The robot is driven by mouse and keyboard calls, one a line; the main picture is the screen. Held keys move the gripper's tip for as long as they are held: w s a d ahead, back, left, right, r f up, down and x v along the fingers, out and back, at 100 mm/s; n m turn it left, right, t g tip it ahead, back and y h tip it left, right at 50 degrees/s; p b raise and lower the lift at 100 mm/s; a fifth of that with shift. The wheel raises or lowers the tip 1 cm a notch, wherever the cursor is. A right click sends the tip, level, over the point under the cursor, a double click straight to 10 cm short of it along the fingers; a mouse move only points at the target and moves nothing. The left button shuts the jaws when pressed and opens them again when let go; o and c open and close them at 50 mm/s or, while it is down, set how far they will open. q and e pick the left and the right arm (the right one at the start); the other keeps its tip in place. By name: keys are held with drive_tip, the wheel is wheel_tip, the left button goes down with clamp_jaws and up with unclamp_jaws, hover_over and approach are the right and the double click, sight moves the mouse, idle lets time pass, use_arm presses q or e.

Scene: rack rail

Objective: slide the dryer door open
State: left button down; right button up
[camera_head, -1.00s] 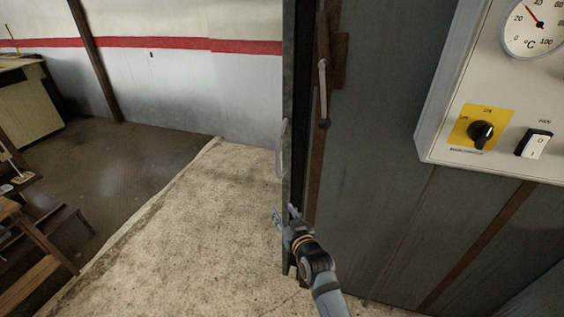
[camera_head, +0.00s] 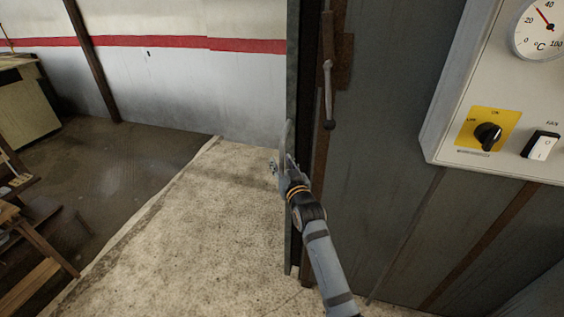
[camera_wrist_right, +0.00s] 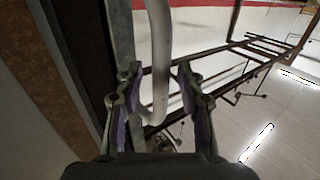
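The dryer door (camera_head: 290,230) shows edge-on as a narrow grey panel beside the dark dryer body. A pale bar handle (camera_head: 287,135) stands out from its left face. My right gripper (camera_head: 278,168) is at the lower end of this handle. In the right wrist view, the handle (camera_wrist_right: 159,60) comes down between the two spread fingers of the gripper (camera_wrist_right: 153,105). The fingers are open, and a gap shows between the handle and each finger. My left gripper is not in view.
A rusty latch lever (camera_head: 328,90) hangs on the dryer front right of the door. A control box (camera_head: 455,110) with dial and switches juts out further right. Wooden furniture (camera_head: 30,245) stands at the far left. The concrete floor (camera_head: 190,230) left of the door is clear.

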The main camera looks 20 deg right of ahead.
drive_tip(key=shift+w, duration=0.25)
clamp_jaws()
drive_tip(key=shift+f, duration=0.1)
